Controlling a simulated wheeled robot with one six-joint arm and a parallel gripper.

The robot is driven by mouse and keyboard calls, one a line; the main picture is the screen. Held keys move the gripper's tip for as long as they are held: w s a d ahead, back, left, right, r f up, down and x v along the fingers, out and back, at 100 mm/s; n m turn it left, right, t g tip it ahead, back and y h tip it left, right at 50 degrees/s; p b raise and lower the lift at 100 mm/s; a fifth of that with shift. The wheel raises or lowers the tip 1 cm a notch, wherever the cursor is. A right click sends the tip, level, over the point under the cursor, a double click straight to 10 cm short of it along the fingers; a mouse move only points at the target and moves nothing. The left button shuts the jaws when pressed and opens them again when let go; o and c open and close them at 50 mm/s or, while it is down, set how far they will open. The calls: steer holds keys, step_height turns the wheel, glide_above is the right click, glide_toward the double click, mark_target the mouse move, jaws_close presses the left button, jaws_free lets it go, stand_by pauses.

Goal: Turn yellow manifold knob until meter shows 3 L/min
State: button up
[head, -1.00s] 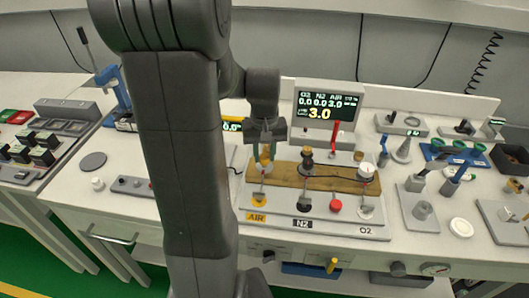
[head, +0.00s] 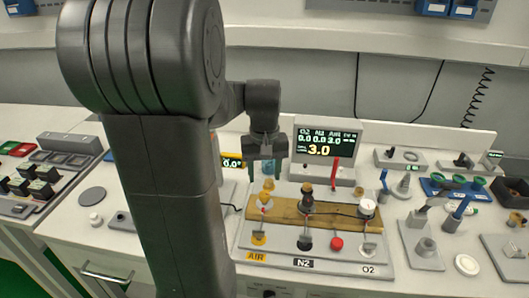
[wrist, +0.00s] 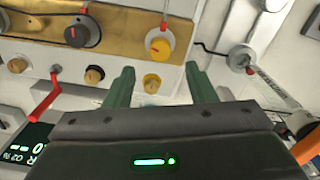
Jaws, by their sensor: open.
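The yellow manifold knob (head: 265,199) stands at the left end of the wooden bar, behind the AIR label. In the wrist view the yellow knob (wrist: 161,46) shows a red pointer, and a smaller yellow fitting (wrist: 152,83) sits nearer my gripper. My gripper (head: 267,170) is open and empty, raised above and behind the knob, apart from it. Its two green fingers (wrist: 160,82) are spread wide in the wrist view. The meter (head: 326,146) shows a large 3.0, with AIR at 3.0 and O2 and N2 at 0.0.
A black knob (head: 307,201) stands right of the yellow one, and a white gauge-like knob (head: 367,208) is further right. Toggle levers line the panel's front. A red lever (head: 335,172) rises before the meter. Other devices crowd the bench on both sides.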

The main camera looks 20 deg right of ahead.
mark_target(264, 193)
step_height(264, 193, up, 7)
steer(key=shift+r, duration=0.2)
steer(key=shift+f, duration=0.1)
stand_by(0.4)
step_height(264, 193, down, 14)
steer(key=shift+r, duration=0.1)
stand_by(0.3)
steer(key=shift+r, duration=0.1)
